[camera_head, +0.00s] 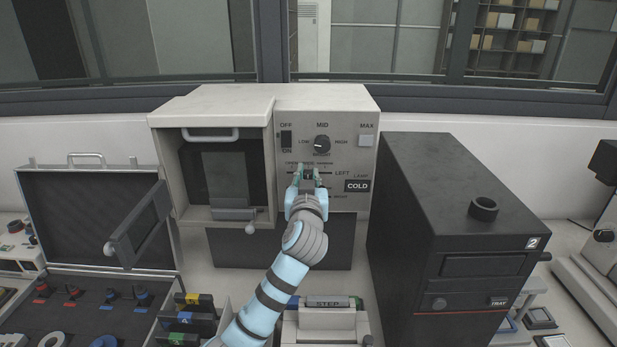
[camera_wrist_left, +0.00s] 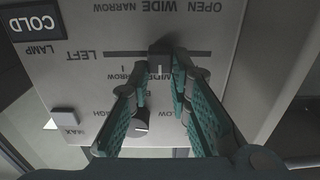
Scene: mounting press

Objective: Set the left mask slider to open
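The left mask slider is a dark knob (camera_wrist_left: 160,56) on a horizontal slot in the grey panel, beside the word LEFT; the slot also shows in the head view (camera_head: 325,173). In the upside-down wrist view the knob stands near the middle of the slot, by the WIDE mark. My right gripper is not in view.
A rotary knob (camera_head: 322,143) and a dark switch (camera_head: 286,139) sit above the slider. A COLD lamp plate (camera_head: 357,186) is right of it. A black TRAY unit (camera_head: 450,240) stands close on the right. An opened hatch door (camera_head: 140,225) juts out at left.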

